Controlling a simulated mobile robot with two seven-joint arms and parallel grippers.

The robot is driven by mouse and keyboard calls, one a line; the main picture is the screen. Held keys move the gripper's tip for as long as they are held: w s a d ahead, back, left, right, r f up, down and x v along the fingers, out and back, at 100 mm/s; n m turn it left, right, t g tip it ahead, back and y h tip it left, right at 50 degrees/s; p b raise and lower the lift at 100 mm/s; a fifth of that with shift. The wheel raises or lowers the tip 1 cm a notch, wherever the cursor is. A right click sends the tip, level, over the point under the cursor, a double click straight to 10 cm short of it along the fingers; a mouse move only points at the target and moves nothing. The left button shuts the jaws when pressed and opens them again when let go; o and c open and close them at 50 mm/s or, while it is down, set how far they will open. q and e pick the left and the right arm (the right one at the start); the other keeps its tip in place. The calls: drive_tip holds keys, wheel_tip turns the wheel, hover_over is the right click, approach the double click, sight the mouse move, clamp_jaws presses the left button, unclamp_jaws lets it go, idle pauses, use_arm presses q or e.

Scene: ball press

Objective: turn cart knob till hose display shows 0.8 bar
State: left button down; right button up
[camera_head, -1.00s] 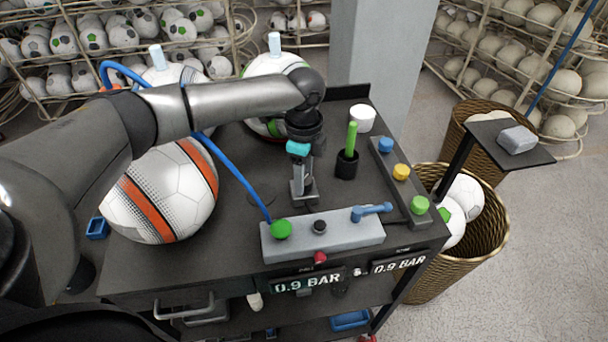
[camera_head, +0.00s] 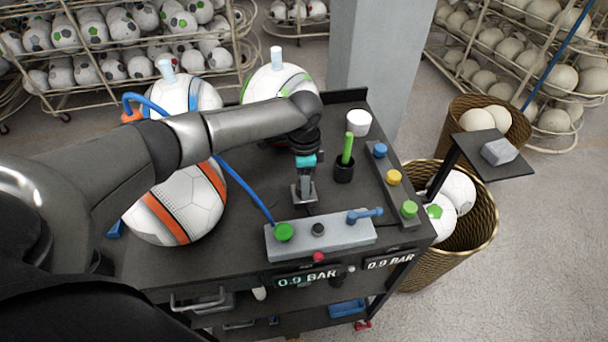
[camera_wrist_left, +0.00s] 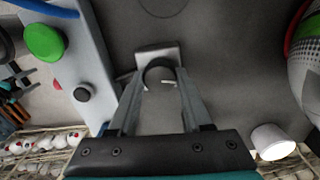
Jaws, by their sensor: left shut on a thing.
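My left gripper (camera_head: 304,192) points down at the cart top behind the grey control box (camera_head: 345,236). In the left wrist view its fingers (camera_wrist_left: 160,78) are shut on a dark round knob (camera_wrist_left: 158,75) beside a small silver block (camera_wrist_left: 150,53); the fingers partly hide the knob. Two displays on the cart's front edge, a left one (camera_head: 308,278) and a right one (camera_head: 390,261), both read 0.9 BAR. A blue hose (camera_head: 246,187) runs from the balls at the left to near a green knob (camera_head: 284,232) on the box. My right gripper is not in view.
The box also carries a black knob (camera_head: 318,229) and a blue lever (camera_head: 364,215). A strip with blue, yellow and green buttons (camera_head: 394,178) lies at the right. A black cup with a green stick (camera_head: 345,168) and a white cup (camera_head: 358,122) stand behind. Wicker baskets (camera_head: 470,245) stand beside the cart.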

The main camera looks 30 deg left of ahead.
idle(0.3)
use_arm(q)
drive_tip(key=shift+c, duration=1.7)
unclamp_jaws()
wheel_tip(320, 180, up, 15)
drive_tip(key=shift+r, duration=0.2)
drive_tip(key=shift+f, duration=0.1)
